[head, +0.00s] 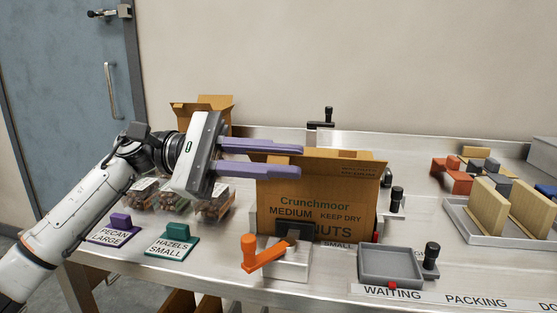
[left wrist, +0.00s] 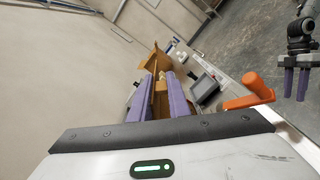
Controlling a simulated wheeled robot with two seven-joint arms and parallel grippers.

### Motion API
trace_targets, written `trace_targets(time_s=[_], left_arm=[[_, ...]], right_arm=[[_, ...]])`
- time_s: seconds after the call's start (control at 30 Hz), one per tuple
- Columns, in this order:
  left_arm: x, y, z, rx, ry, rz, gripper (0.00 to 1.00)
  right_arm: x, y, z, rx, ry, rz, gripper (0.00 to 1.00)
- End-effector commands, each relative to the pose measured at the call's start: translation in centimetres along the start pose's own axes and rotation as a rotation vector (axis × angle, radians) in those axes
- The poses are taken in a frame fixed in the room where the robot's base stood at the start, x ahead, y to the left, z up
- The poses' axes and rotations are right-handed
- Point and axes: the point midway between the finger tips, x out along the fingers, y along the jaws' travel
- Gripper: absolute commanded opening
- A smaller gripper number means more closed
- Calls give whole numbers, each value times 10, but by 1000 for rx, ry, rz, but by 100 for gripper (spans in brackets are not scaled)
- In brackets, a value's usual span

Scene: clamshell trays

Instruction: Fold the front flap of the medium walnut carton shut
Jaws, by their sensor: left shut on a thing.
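The medium walnut carton (head: 330,205) stands on the steel bench, printed Crunchmoor, MEDIUM and KEEP DRY. Cardboard flaps (head: 345,156) show at its top; I cannot tell clearly how each one lies. My left gripper (head: 300,161) reaches in level from the left, one purple finger above the other, at the carton's upper left. It is shut on the carton's cardboard, which shows between the fingers in the left wrist view (left wrist: 160,95). Which flap or wall it grips is unclear. My right gripper (left wrist: 296,82) shows only in the left wrist view, away from the carton, its fingers apart with nothing between.
An orange-handled clamp (head: 262,254) stands against the carton's front. A grey tray (head: 390,265) sits right of it, by the WAITING label. Another open carton (head: 203,108) stands behind my left arm.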

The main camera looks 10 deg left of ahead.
Motion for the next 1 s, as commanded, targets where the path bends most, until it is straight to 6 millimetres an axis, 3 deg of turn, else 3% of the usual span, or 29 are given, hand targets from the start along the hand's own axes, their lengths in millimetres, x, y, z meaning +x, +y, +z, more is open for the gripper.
trace_targets(time_s=[0.27, 0.3, 0.4, 0.77, 1.0], left_arm=[[0, -2, -2, -5, 1, -3, 0], [0, -2, -2, -4, 1, -3, 17], [0, -2, -1, -4, 1, -3, 32], [-6, 0, -1, -2, 2, 0, 32], [-47, 0, -1, -3, 3, 2, 32]], right_arm=[[0, 0, 0, 0, 0, 1, 32], [0, 0, 0, 0, 0, 1, 32], [0, 0, 1, 0, -1, 0, 32], [0, 0, 1, 0, -2, 0, 32], [-1, 0, -2, 0, 5, 1, 32]])
